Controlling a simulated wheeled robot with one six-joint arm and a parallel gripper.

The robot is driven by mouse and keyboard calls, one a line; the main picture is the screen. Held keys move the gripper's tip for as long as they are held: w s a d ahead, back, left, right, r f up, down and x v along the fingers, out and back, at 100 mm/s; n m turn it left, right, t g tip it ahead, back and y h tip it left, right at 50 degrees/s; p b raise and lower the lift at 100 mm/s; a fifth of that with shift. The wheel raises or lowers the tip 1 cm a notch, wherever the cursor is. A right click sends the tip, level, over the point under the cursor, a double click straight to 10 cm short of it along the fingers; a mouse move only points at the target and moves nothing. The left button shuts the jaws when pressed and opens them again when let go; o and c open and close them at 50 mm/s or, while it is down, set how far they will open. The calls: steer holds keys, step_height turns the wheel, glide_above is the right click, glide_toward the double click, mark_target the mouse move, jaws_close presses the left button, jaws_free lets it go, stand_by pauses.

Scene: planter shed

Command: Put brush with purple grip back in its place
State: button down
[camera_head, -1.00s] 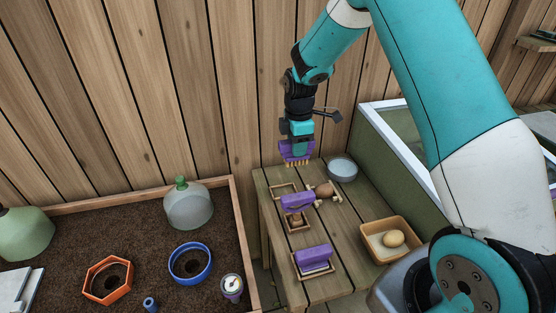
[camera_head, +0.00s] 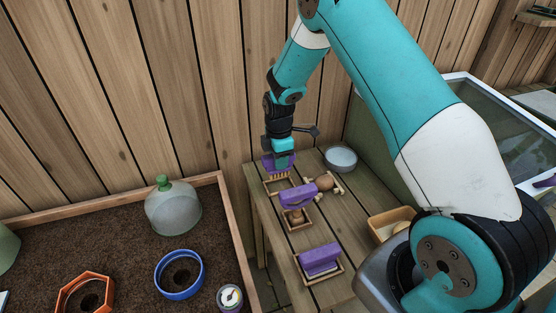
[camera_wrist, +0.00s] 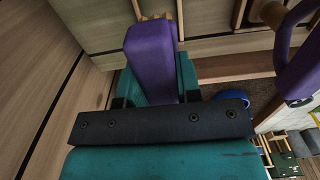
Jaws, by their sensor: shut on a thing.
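My gripper (camera_head: 281,152) is shut on a brush with a purple grip (camera_head: 268,163), its tan bristles pointing down. The brush is upright at the far left end of the bench, at a wooden frame (camera_head: 268,190). I cannot tell whether the bristles touch the bench or sit inside the frame. In the wrist view the purple grip (camera_wrist: 151,50) lies between the teal jaws (camera_wrist: 153,85).
A round brown item (camera_head: 324,183) on a wooden holder and a grey bowl (camera_head: 341,158) are to the right of the brush. A tan tray (camera_head: 385,224) is partly behind my arm. A soil bed with a glass cloche (camera_head: 172,210) and a blue pot (camera_head: 180,273) lies left.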

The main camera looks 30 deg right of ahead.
mark_target(280, 172)
steer(key=shift+d, duration=0.15)
steer(key=shift+f+b, duration=1.3)
steer(key=shift+f, duration=0.85)
steer(key=shift+f, duration=0.25)
steer(key=shift+f, duration=0.3)
steer(key=shift+r, duration=0.3)
steer(key=shift+f, duration=0.55)
steer(key=c, duration=0.7)
jaws_free()
steer(key=shift+c, duration=0.2)
steer(key=shift+r, duration=0.1)
